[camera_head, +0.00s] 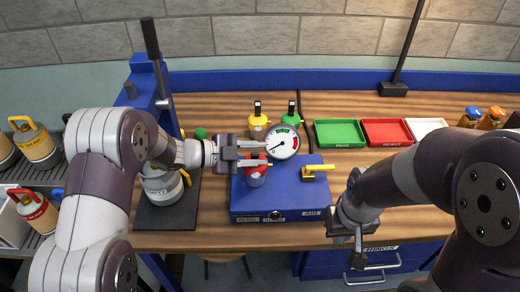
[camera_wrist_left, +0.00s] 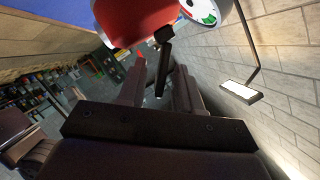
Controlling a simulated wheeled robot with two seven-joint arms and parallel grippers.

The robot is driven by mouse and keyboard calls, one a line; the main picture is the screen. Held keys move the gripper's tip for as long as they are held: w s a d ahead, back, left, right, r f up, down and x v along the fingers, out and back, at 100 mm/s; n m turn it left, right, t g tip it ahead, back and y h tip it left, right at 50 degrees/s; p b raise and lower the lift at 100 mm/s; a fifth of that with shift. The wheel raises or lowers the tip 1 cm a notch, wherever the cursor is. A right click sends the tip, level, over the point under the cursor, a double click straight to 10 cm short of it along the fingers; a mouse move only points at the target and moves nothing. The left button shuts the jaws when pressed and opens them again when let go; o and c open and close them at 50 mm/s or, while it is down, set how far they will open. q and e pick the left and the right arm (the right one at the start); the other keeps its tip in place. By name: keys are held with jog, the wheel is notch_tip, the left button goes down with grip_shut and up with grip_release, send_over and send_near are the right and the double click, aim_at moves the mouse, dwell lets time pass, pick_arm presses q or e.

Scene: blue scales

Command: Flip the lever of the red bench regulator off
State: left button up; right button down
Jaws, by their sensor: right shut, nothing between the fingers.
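The red bench regulator (camera_head: 256,178) stands on the blue box, under the dial gauge. In the left wrist view its red body (camera_wrist_left: 130,22) is at the top, with a dark lever (camera_wrist_left: 162,68) extending from it. My left gripper (camera_head: 262,153) is at the top of the red regulator, its fingers apart. In the left wrist view the lever shows between the two fingers (camera_wrist_left: 160,88); I cannot tell whether it touches either one. In the head view the gripper hides most of the lever. My right gripper (camera_head: 357,258) is shut and empty, in front of the bench to the right.
The blue box (camera_head: 290,200) carries a yellow valve (camera_head: 316,170) on its right. The gauge (camera_head: 283,142) is close beside my left fingers. Yellow (camera_head: 258,124) and green (camera_head: 291,118) regulators stand behind. Green (camera_head: 339,134), red (camera_head: 387,132) and white trays lie right.

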pick_arm(q)
jog(key=shift+x, duration=1)
jog(key=shift+a, duration=0.15)
jog(key=shift+c, duration=0.3)
jog(key=shift+r, duration=0.1)
grip_shut()
